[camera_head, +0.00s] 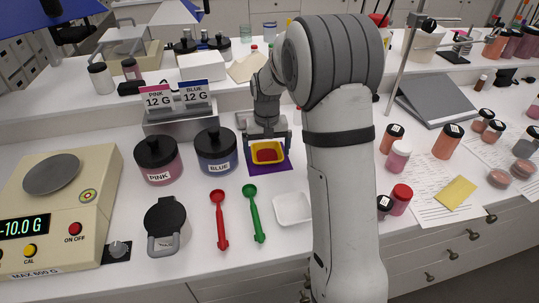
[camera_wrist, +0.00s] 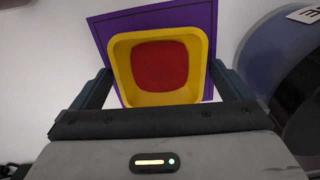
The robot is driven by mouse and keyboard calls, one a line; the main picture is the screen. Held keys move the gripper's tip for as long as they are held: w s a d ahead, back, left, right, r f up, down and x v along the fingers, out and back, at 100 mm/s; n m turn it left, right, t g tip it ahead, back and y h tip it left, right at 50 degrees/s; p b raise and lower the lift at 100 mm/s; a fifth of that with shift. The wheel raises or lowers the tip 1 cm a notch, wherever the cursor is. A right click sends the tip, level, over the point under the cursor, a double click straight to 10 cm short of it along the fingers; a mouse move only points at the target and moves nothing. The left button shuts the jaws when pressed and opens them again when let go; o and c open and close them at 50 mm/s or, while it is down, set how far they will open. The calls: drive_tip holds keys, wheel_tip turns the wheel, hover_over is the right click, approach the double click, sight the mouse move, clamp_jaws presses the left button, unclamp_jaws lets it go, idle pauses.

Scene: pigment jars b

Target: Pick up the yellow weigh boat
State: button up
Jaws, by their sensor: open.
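The yellow weigh boat (camera_head: 257,146) sits on a purple mat (camera_head: 283,166) on the white bench, behind the spoons. It is a square dish with a red patch on its floor. In the wrist view the boat (camera_wrist: 117,69) lies between my gripper's two dark fingers, with the purple mat (camera_wrist: 206,15) around it. My gripper (camera_head: 268,148) is open and reaches down over the boat, one finger at its left side and one at its right. I cannot tell if the fingers touch the boat.
The blue jar (camera_head: 217,153) stands close left of my gripper, with the pink jar (camera_head: 157,162) beyond it. A red spoon (camera_head: 220,215), a green spoon (camera_head: 253,210) and a white weigh boat (camera_head: 292,209) lie in front. A scale (camera_head: 100,190) is at far left.

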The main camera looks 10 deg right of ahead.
drive_tip(key=c, duration=1)
